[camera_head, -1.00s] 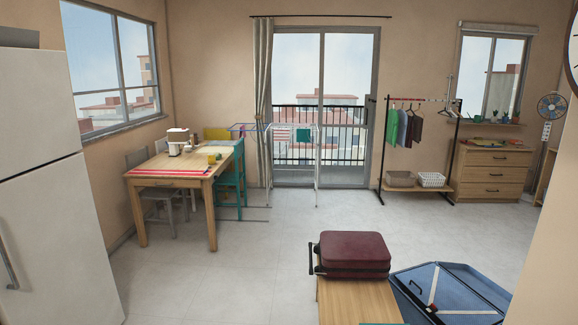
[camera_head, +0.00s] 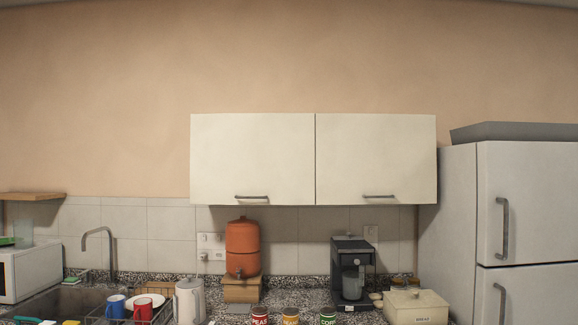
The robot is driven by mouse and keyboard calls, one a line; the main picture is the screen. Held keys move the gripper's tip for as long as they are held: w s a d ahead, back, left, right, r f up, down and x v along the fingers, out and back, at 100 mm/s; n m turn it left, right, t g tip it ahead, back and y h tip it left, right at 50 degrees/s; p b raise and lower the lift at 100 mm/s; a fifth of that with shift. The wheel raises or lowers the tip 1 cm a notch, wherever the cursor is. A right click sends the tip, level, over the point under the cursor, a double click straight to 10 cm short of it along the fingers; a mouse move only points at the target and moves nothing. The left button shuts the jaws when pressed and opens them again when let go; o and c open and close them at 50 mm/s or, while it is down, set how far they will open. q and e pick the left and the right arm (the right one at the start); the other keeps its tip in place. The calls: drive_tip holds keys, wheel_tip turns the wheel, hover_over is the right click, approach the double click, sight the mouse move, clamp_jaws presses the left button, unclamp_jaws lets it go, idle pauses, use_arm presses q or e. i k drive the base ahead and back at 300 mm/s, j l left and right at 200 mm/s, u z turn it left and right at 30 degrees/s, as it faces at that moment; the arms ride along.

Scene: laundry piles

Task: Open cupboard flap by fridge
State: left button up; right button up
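A white wall cupboard with two flaps hangs above the counter in the head view. The right flap (camera_head: 376,158) is beside the fridge (camera_head: 527,210) and is shut, with a grey bar handle (camera_head: 380,197) near its lower edge. The left flap (camera_head: 253,157) is also shut, with a similar handle (camera_head: 252,197). The fridge is white, at the right, with a grey tray-like thing on top. Neither of my grippers shows in the head view.
Below the cupboard, the speckled counter (camera_head: 285,296) holds a terracotta water dispenser (camera_head: 243,248), a black coffee machine (camera_head: 352,272), a bread box (camera_head: 415,307), a white kettle (camera_head: 189,300) and several cans. A sink tap (camera_head: 100,250) and dish rack stand at the left.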

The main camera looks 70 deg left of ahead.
sight(361, 158)
drive_tip(key=u, duration=2.05)
drive_tip(key=i+l+u, duration=0.2)
drive_tip(key=u, duration=0.15)
drive_tip(key=i+l+u, duration=0.2)
drive_tip(key=u, duration=0.15)
drive_tip(key=i+l+u, duration=0.1)
drive_tip(key=l+u, duration=0.25)
